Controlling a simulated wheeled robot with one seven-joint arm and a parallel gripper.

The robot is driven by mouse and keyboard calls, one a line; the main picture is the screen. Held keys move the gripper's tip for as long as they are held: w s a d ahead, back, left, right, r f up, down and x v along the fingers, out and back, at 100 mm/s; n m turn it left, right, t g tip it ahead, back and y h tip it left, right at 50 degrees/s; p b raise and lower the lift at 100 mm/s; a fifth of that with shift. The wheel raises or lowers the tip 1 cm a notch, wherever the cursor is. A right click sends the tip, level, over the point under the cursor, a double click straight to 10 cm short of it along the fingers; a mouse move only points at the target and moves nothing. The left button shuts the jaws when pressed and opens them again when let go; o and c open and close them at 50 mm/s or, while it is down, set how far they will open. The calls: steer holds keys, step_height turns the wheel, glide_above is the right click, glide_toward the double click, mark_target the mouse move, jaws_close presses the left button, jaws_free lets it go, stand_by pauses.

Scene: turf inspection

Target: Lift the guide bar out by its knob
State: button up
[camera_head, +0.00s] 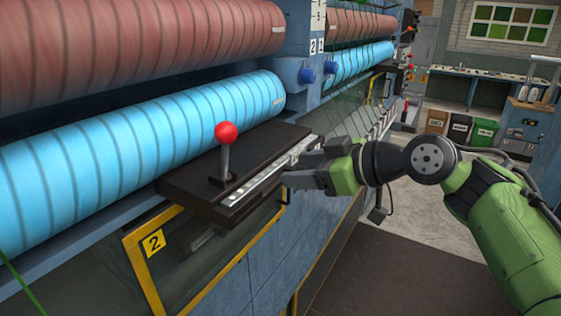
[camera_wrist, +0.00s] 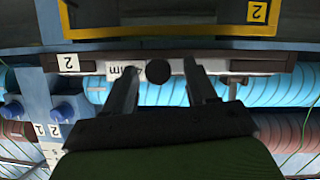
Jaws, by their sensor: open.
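The guide bar (camera_head: 262,176) is a pale metal strip with dark marks along the front edge of a dark ledge; it also shows in the wrist view (camera_wrist: 207,67) with lettering on it. A round black knob (camera_wrist: 157,72) sits on the bar in the wrist view; my fingers hide it in the head view. My gripper (camera_head: 294,167) is at the right end of the ledge. In the wrist view my gripper (camera_wrist: 159,70) is open, with one fingertip on each side of the knob and a gap to both. I cannot tell the depth between fingertips and knob.
A lever with a red ball (camera_head: 226,132) stands upright on the dark ledge (camera_head: 185,186), left of my gripper. Blue (camera_head: 120,150) and brown (camera_head: 130,45) rollers lie behind. A yellow-framed guard (camera_head: 140,262) marked 2 is below. Open floor (camera_head: 400,270) lies right.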

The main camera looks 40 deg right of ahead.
steer(key=shift+s, duration=0.3)
steer(key=c, duration=0.6)
jaws_close()
steer(key=shift+r, duration=0.1)
steer(key=shift+w+r, duration=0.1)
steer(key=shift+r, duration=0.1)
steer(key=f+v, duration=0.2)
steer(key=v, duration=0.7)
steer(key=s+f+v, duration=0.1)
steer(key=v, duration=0.8)
steer(key=shift+s+d+f, duration=0.2)
steer(key=shift+f, duration=0.2)
